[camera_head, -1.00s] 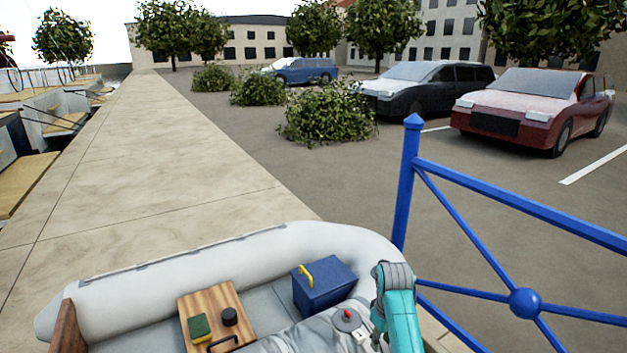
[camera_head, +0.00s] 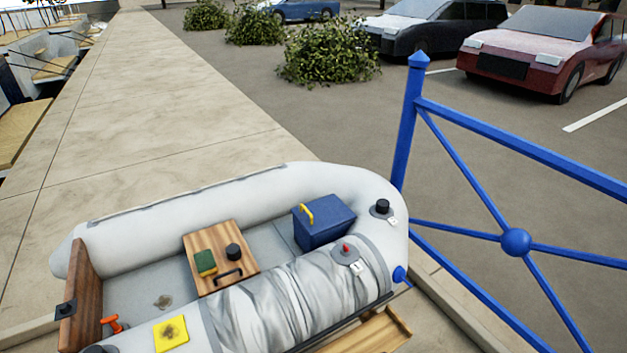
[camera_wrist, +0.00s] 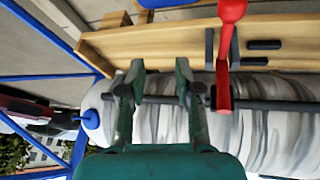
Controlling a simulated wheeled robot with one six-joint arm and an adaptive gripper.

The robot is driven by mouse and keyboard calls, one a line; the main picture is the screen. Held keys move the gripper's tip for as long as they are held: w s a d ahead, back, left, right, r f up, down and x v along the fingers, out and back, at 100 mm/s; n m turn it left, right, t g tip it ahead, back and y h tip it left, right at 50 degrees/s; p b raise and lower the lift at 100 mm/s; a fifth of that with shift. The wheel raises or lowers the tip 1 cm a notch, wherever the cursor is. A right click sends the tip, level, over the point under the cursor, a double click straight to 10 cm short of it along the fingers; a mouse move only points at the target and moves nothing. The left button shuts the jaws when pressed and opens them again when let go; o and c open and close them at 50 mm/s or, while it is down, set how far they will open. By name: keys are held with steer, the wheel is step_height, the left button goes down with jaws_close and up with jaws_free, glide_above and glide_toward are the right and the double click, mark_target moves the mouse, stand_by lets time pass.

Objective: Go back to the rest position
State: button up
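My gripper (camera_wrist: 156,82) shows in the wrist view as two dark green fingers with a clear gap between them. It is open, with nothing between the fingertips. Beyond the fingers are the grey-white tube (camera_wrist: 270,112) of an inflatable boat and a wooden board (camera_wrist: 165,45). A red handle-like thing (camera_wrist: 226,50) shows just right of the fingers, apart from them. In the head view my arm and gripper are out of sight. The inflatable boat (camera_head: 130,238) fills the lower middle there.
In the boat are a wooden seat (camera_head: 217,232) with a green-yellow sponge, a blue box (camera_head: 322,222) and a yellow patch (camera_head: 171,334). A blue railing (camera_head: 409,130) stands right of the boat. The stone quay (camera_head: 160,120) behind it is clear. Bushes and cars stand farther back.

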steer(key=s+r+m+t, duration=0.1)
steer(key=s+r+t, duration=0.15)
steer(key=s, duration=0.95)
steer(key=s+r+m+t, duration=0.1)
steer(key=s+r+t, duration=0.15)
steer(key=s, duration=0.95)
steer(key=s+r+m+t, duration=0.1)
steer(key=s+r+t, duration=0.1)
steer(key=s+r, duration=0.5)
steer(key=s+r+t, duration=0.2)
steer(key=s+r, duration=0.4)
steer(key=r, duration=0.9)
steer(key=shift+s+m, duration=0.4)
